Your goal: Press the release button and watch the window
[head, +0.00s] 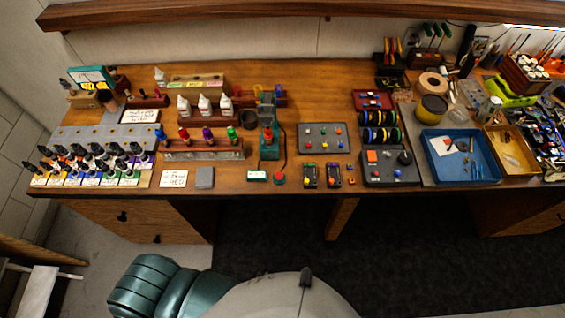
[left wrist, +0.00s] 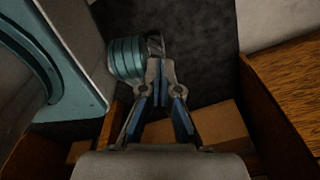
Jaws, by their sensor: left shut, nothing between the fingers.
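A round red button (head: 279,178) sits near the front edge of the wooden desk in the head view, with a dark cable running up from it. Just left of it lies a small box with a pale face (head: 256,175); I cannot tell whether this is the window. A teal device (head: 269,143) stands behind them. My left gripper (left wrist: 161,68) is shut and empty in the left wrist view, with dark floor behind it. It is out of the head view, as is my right gripper. The button does not show in the left wrist view.
Several ink bottles (head: 90,165) fill the desk's left end. A grey panel with coloured knobs (head: 322,137), small switch boxes (head: 310,175) and a blue tray (head: 459,157) stand to the right. Wooden drawer sides (left wrist: 285,115) flank the gripper in the left wrist view.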

